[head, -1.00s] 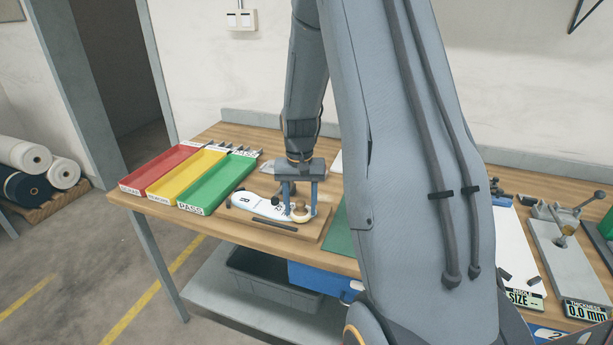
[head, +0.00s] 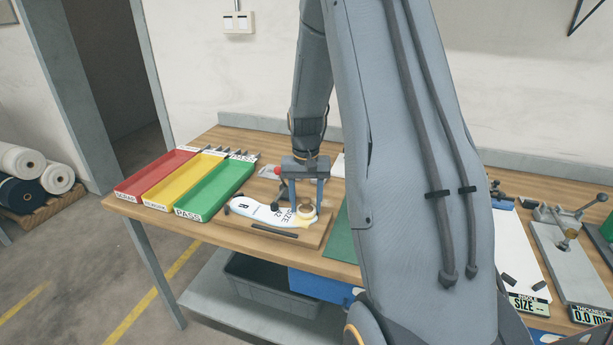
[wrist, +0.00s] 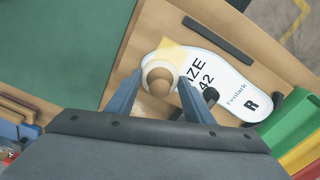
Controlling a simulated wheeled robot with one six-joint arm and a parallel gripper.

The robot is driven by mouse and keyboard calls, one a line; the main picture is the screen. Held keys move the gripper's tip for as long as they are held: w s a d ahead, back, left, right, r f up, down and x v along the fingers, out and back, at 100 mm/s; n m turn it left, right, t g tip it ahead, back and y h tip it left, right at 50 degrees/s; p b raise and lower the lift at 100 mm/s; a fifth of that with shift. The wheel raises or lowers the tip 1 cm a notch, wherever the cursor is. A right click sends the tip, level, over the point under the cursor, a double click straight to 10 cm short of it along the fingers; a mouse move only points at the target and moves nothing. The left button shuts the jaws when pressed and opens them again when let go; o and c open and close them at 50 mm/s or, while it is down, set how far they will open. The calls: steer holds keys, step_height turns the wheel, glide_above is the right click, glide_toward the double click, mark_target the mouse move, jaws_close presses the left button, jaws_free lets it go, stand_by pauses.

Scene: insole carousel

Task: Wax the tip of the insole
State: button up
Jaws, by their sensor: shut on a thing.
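The insole (head: 262,212) is white with dark print reading SIZE 42 and R, and lies flat on a wooden board (head: 318,236). It also shows in the wrist view (wrist: 215,72), where its end near my gripper has a yellowish patch (wrist: 171,48). My gripper (head: 306,200) points down over that end. Its blue-grey fingers, also in the wrist view (wrist: 160,84), are shut on a round wax applicator (head: 306,210) with a cream rim and brown knob. The applicator (wrist: 160,77) covers part of the insole end. I cannot tell whether it touches.
Red (head: 150,172), yellow (head: 182,180) and green (head: 215,190) trays stand left of the board. A dark bar (head: 274,231) lies along its front edge. A red knob (head: 277,171) shows behind. A green mat (wrist: 65,45) lies beside the board. My arm hides the table's middle.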

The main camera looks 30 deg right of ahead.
steer(key=shift+w+d+r, duration=0.1)
steer(key=shift+w+d, duration=0.15)
steer(key=shift+d, duration=0.05)
step_height(320, 180, up, 2)
steer(key=shift+s+r+p, duration=0.1)
steer(key=shift+r+p, duration=0.15)
steer(key=shift+p, duration=0.55)
steer(key=shift+r+p, duration=1.8)
steer(key=shift+r, duration=0.9)
steer(key=shift+f, duration=0.1)
